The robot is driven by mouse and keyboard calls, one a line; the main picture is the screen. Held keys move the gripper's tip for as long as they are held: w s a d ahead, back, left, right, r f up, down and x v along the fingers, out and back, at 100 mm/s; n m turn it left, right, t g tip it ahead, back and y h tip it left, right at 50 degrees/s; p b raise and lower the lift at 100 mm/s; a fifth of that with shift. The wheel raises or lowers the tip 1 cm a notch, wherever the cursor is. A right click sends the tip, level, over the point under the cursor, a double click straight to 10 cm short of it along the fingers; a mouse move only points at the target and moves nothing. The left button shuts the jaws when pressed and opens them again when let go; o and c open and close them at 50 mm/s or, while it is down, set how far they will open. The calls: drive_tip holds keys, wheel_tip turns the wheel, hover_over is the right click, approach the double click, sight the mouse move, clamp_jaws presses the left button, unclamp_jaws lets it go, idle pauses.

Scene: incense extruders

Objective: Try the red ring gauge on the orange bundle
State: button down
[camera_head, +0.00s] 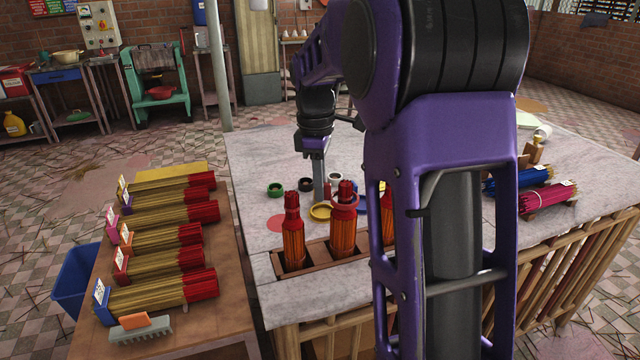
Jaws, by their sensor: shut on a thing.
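My gripper (321,190) points down over the table and is shut on what looks like the red ring gauge (345,205), just to its right. The gauge is at the upper part of the middle orange bundle (343,236), whose red top shows above the ring. It appears to be around the bundle, but I cannot tell for sure or see whether it touches. The bundle stands upright in a wooden rack (318,262). Another orange bundle (293,240) stands to its left, and a third (387,202) is partly hidden by my arm.
Green (275,190), black (306,184), white (335,177) and yellow (319,212) rings lie on the table near my gripper. Several tagged bundles (155,265) lie on the left table. Blue (518,178) and magenta (547,198) bundles lie at right.

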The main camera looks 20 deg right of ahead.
drive_tip(key=shift+f+b, duration=0.65)
drive_tip(key=shift+f, duration=0.6)
drive_tip(key=shift+r, duration=0.15)
drive_tip(key=shift+r+p, duration=4.95)
drive_tip(key=shift+r, duration=0.3)
